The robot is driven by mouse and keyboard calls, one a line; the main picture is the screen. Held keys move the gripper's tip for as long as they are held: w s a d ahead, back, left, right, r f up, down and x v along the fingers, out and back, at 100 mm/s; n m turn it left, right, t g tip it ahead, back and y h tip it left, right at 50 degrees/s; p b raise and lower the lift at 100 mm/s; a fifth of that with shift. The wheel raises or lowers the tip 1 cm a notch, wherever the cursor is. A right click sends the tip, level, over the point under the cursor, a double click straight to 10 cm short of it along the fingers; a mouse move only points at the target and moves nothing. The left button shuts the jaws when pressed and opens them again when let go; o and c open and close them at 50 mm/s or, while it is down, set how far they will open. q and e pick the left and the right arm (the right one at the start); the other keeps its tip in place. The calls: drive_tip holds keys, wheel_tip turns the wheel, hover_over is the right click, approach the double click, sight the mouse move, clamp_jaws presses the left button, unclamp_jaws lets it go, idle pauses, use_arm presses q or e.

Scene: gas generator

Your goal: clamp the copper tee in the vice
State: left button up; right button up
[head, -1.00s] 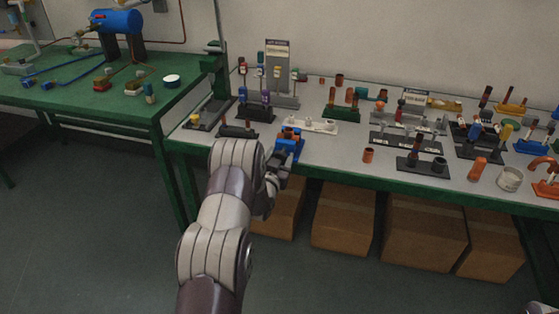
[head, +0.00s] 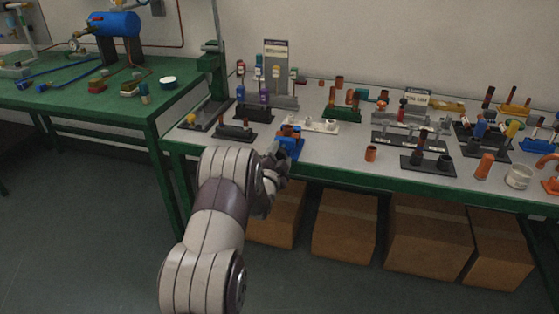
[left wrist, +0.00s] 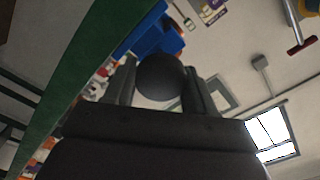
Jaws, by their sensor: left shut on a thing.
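The blue vice (head: 291,150) stands at the front edge of the grey-topped bench. A copper-coloured piece, apparently the tee (head: 290,131), sits at the top of the vice between its jaws; how tightly it is held cannot be told. My left gripper (head: 275,158) is at the front left of the vice. In the left wrist view its fingers are shut on a dark round knob (left wrist: 161,76), which seems to be the end of the vice's handle. The blue vice body (left wrist: 152,38) shows behind the knob. My right gripper is not in view.
A black stand (head: 236,133) is left of the vice and a white rack (head: 318,126) behind it to the right. A copper fitting (head: 371,154) stands alone near the front edge. Cardboard boxes (head: 345,225) are under the bench. A green table (head: 100,100) is at left.

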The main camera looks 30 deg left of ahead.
use_arm(q)
drive_tip(key=shift+m, duration=0.4)
drive_tip(key=o, duration=1)
drive_tip(key=shift+c, duration=0.2)
drive_tip(key=shift+s, duration=0.1)
drive_tip(key=v, duration=1.2)
drive_tip(key=shift+s, duration=0.3)
drive_tip(key=shift+f, duration=0.1)
